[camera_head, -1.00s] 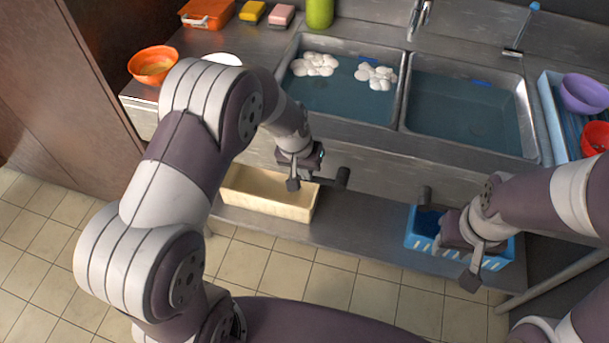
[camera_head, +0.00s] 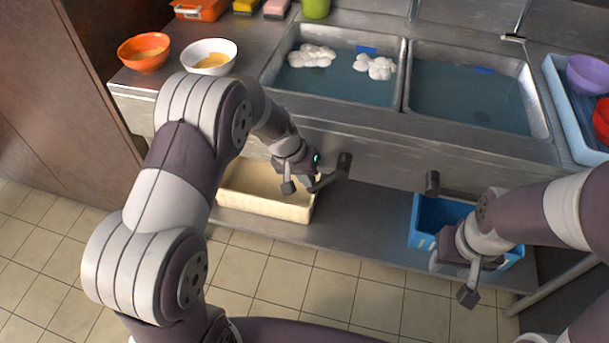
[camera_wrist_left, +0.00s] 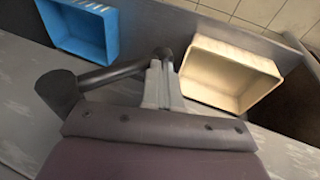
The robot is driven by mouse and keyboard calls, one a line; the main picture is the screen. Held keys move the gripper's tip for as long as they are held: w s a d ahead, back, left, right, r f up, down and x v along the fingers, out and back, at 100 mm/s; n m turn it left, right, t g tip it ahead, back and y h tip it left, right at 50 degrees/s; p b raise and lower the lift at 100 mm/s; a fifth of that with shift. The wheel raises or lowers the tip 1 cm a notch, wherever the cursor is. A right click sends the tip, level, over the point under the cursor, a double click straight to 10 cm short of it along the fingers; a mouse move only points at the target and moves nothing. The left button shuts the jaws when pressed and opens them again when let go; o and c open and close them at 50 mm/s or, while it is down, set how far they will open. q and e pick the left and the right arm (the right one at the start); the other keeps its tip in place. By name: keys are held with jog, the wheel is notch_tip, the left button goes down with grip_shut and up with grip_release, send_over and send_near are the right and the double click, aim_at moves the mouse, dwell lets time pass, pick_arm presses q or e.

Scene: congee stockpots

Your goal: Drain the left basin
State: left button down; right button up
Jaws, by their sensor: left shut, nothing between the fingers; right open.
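The left basin (camera_head: 275,75) is a steel sink in the head view, holding blue-grey water (camera_head: 330,84). Two clumps of white foam-like lumps (camera_head: 312,56) (camera_head: 375,67) are in it, and a small blue patch (camera_head: 366,50) shows at its far wall. Its drain is not visible. My left gripper (camera_head: 312,184) is shut and empty in front of the counter, below the left basin's front edge. In the left wrist view its fingers (camera_wrist_left: 164,78) are together. My right gripper (camera_head: 450,238) is open at the right, in front of the blue crate.
The right basin (camera_head: 538,110) also holds water. A cream tub (camera_head: 265,208) and a blue crate (camera_head: 415,235) sit on the lower shelf (camera_head: 355,230). An orange bowl (camera_head: 143,62) and a white bowl (camera_head: 190,60) stand left. A blue tray (camera_head: 562,105) holds bowls at the right.

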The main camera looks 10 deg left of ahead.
pick_arm(q)
jog(key=shift+d+f+b, duration=0.3)
jog(key=shift+f, duration=0.15)
pick_arm(e)
jog(key=shift+f, duration=0.4)
pick_arm(q)
jog(key=shift+s, duration=0.1)
